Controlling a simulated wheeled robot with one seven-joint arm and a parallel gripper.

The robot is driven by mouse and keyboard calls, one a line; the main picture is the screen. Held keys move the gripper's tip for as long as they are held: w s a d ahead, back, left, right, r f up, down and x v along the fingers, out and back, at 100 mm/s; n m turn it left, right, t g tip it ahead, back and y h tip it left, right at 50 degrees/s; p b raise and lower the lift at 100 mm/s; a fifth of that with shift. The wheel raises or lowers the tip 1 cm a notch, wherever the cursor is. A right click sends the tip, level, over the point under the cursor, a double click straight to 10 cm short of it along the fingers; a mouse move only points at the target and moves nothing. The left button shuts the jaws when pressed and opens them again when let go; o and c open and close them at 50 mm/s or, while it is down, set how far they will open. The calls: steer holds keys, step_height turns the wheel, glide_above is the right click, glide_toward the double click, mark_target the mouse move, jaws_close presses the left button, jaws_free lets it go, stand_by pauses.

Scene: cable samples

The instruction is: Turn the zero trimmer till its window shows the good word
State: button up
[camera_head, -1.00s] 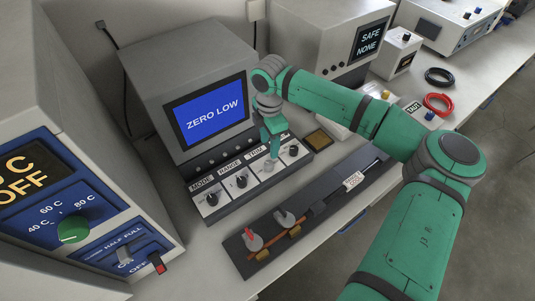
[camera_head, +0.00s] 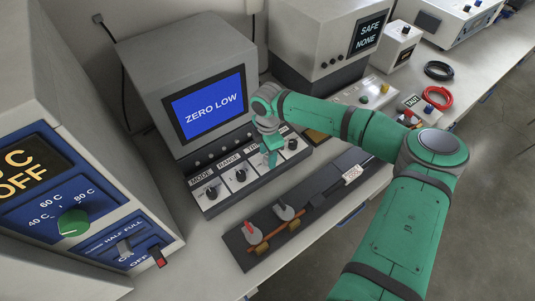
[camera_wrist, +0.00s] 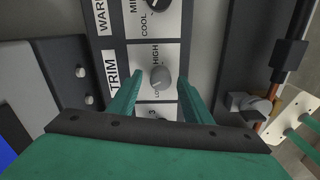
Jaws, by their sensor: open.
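The instrument's blue screen (camera_head: 211,107) reads ZERO LOW in the head view. Its sloped panel carries knobs labelled MODE, RANGE and TRIM. In the wrist view the grey trim knob (camera_wrist: 160,77) sits beside the TRIM label (camera_wrist: 111,70), with small LOW and HIGH marks around it. My gripper (camera_wrist: 160,78) is open, with one green finger on each side of this knob. Small gaps seem to show between fingers and knob. In the head view my gripper (camera_head: 270,160) is down at the panel and hides the trim knob.
The mode knob (camera_head: 211,192) and range knob (camera_head: 241,175) stand to the left, another knob (camera_head: 292,144) to the right. A dark cable fixture (camera_head: 240,258) lies in front. A heater-like box with a green dial (camera_head: 74,222) stands at left. A SAFE NONE display (camera_head: 369,34) is behind.

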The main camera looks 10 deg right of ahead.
steer(key=shift+d, duration=0.1)
steer(key=c, duration=1.1)
steer(key=shift+o, duration=0.2)
steer(key=shift+s+m, duration=0.1)
steer(key=shift+m, duration=2.2)
steer(key=o, duration=1.1)
steer(key=shift+c, duration=0.2)
